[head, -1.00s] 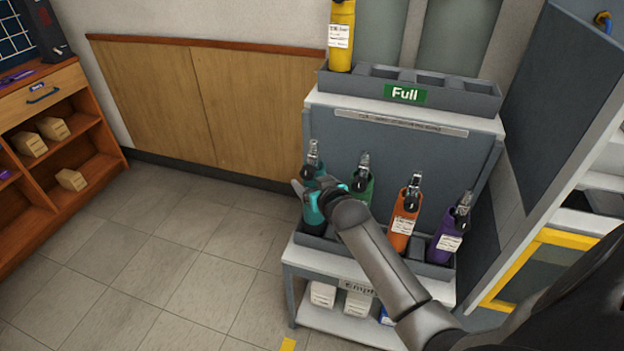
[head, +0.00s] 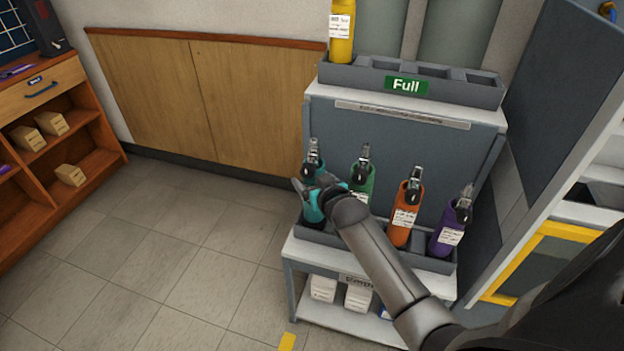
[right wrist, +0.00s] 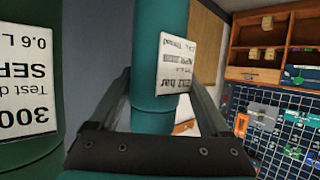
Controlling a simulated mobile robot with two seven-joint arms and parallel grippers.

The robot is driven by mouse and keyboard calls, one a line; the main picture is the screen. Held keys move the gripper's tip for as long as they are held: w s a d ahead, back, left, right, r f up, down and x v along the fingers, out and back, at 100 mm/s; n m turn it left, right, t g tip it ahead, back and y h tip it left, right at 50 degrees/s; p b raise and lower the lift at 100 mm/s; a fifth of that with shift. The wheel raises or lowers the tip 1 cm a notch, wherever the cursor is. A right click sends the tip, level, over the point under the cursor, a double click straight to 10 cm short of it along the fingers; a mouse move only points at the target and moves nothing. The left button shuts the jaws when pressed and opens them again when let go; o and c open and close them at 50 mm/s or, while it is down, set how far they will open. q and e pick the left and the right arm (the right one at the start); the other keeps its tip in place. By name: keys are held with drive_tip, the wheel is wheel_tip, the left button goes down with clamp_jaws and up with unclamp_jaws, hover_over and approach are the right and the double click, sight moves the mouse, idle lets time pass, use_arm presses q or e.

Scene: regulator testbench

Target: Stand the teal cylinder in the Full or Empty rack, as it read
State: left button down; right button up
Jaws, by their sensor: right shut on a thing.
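The teal cylinder (head: 313,208) stands upright at the left end of the lower rack, marked Empty (head: 413,261). My right gripper (head: 318,190) is shut around its body; my arm hides part of it. In the right wrist view the teal cylinder (right wrist: 152,62), with a white label, is between the fingers of my right gripper (right wrist: 160,100). The upper rack, marked Full (head: 465,91), holds a yellow cylinder (head: 342,32) at its left end, with empty slots to the right. My left gripper is not in view.
In the lower rack, a green cylinder (head: 363,178) stands close beside the teal one, then an orange cylinder (head: 403,225) and a purple cylinder (head: 449,232). White boxes (head: 358,297) sit on the shelf below. A wooden shelf unit (head: 60,200) stands at far left; the floor between is clear.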

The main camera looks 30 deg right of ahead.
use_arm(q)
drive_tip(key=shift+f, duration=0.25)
use_arm(e)
drive_tip(key=shift+w+f, duration=0.1)
drive_tip(key=shift+f, duration=0.2)
drive_tip(key=o, duration=1.6)
drive_tip(key=shift+c, duration=0.2)
drive_tip(key=shift+f, duration=0.35)
drive_tip(key=shift+s+r, duration=0.15)
drive_tip(key=shift+s, duration=0.25)
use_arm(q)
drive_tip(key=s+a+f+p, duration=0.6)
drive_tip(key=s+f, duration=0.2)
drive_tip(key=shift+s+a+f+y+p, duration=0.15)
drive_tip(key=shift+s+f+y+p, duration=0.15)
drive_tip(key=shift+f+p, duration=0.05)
use_arm(e)
drive_tip(key=v, duration=1.4)
drive_tip(key=shift+s+r, duration=0.2)
drive_tip(key=shift+r, duration=0.15)
drive_tip(key=shift+a, duration=0.1)
